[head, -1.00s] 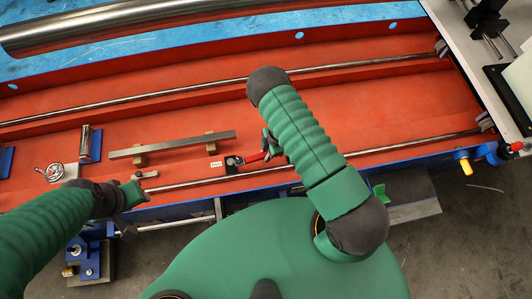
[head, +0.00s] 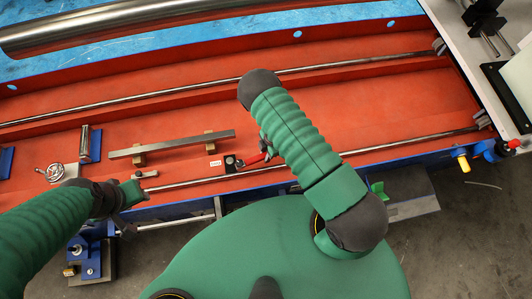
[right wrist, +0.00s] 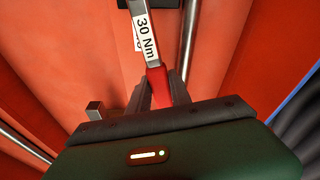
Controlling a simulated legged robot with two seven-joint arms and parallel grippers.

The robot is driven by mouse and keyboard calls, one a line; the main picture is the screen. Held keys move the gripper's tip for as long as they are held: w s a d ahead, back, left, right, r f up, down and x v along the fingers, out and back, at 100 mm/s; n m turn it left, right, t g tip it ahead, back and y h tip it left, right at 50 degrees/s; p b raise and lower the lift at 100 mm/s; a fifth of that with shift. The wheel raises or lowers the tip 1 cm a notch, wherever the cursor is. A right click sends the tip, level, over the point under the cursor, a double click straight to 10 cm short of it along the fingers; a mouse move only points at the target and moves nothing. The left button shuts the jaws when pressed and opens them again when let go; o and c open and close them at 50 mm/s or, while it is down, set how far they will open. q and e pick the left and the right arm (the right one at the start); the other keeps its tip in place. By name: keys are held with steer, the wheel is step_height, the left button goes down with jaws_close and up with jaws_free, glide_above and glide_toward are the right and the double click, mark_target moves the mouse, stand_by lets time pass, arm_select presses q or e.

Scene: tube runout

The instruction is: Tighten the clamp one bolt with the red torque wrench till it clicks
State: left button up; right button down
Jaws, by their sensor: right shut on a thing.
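The red torque wrench (head: 255,159) lies over the front rail in the head view, its head at a small dark clamp block (head: 230,164). In the right wrist view its grey shaft carries a "30 Nm" label and its red handle (right wrist: 157,84) sits between my fingers. My right gripper (right wrist: 160,92) is shut on that handle. In the head view it is mostly hidden behind my right arm. The bolt is too small or hidden to make out. My left gripper (head: 137,192) is near the front edge at left; its jaws are unclear.
A handwheel (head: 49,173) is at far left. The red bed (head: 330,105) is largely clear behind and to the right.

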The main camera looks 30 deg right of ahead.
steer(key=shift+w+d+r, duration=0.1)
steer(key=shift+w+r, duration=0.05)
steer(key=shift+r, duration=0.05)
steer(key=c, duration=1.1)
jaws_free()
